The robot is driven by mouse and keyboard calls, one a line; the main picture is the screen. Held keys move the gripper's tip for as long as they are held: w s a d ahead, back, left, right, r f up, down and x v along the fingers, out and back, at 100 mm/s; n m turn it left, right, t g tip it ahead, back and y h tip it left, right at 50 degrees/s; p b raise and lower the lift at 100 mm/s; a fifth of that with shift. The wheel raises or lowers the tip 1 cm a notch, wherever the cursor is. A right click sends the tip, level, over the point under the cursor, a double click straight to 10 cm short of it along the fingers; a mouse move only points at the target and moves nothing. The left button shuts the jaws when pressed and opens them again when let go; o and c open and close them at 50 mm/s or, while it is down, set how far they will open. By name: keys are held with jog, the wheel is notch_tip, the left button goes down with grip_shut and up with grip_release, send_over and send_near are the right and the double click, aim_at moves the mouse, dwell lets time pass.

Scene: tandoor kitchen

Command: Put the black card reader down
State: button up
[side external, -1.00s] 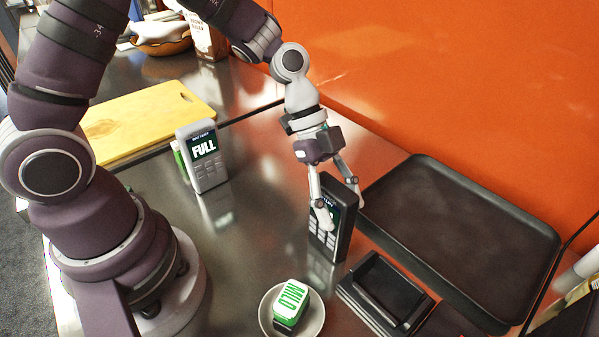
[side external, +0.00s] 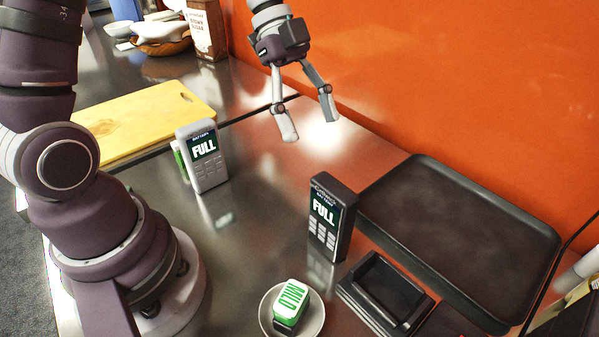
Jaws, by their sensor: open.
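The black card reader (side external: 332,219) stands upright on the steel counter, its screen reading FULL. It stands just left of the black tray, behind the flat black device. My gripper (side external: 304,131) is open and empty, in the air above and behind the card reader and clear of it. Nothing is between its fingers.
A grey card reader (side external: 202,157) also reading FULL stands to the left, by a yellow cutting board (side external: 140,122). A black tray (side external: 465,235) lies at right. A flat black device (side external: 384,292) and a bowl (side external: 267,312) with a green MILD block (side external: 291,301) are in front.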

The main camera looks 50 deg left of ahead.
jog(key=s+a+r+n+t+y, duration=0.1)
jog(key=s+a+n+t+y, duration=0.1)
jog(key=n, duration=0.7)
jog(key=s+a+n+t+y, duration=0.3)
jog(key=s+n, duration=0.3)
jog(key=n, duration=0.3)
jog(key=shift+s+a+r+t+y, duration=0.35)
jog(key=shift+a+y, duration=0.2)
jog(key=shift+y, duration=0.25)
